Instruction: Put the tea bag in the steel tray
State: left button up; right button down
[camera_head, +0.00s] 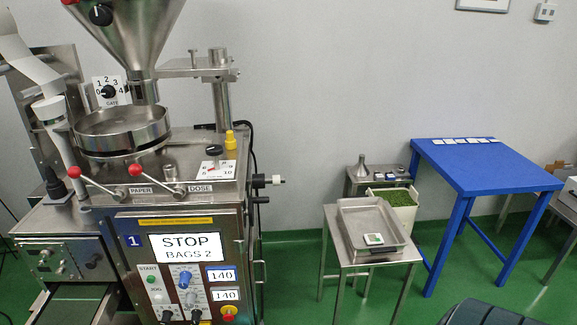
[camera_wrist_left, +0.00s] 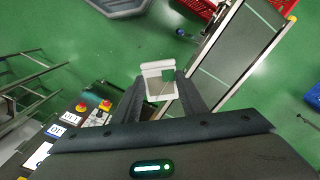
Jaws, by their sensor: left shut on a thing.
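In the left wrist view my left gripper (camera_wrist_left: 158,93) is shut on a white tea bag (camera_wrist_left: 154,70) with a green tag, held between the two dark fingers over the green floor. In the head view the steel tray (camera_head: 393,240) stands on a small steel stand right of the machine. A packet with a green label (camera_head: 373,239) lies in the tray near its front edge. The head view shows neither gripper, and the wrist view does not show the steel tray.
The packing machine (camera_head: 175,222) fills the left of the head view, its screen reading STOP, BAGS 2. A blue table (camera_head: 480,165) with several white cards stands at right. A tub of green leaf (camera_head: 398,208) is behind the tray. A conveyor (camera_wrist_left: 238,55) runs beside my left gripper.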

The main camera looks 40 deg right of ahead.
aim_at(363, 218)
jog(key=z, duration=2.5)
jog(key=i+j, duration=0.15)
jog(key=i, duration=0.35)
jog(key=i+j, duration=0.1)
jog(key=i, duration=0.4)
jog(key=i+j, duration=0.15)
jog(key=i, duration=0.35)
jog(key=i+j, duration=0.15)
jog(key=i, duration=0.35)
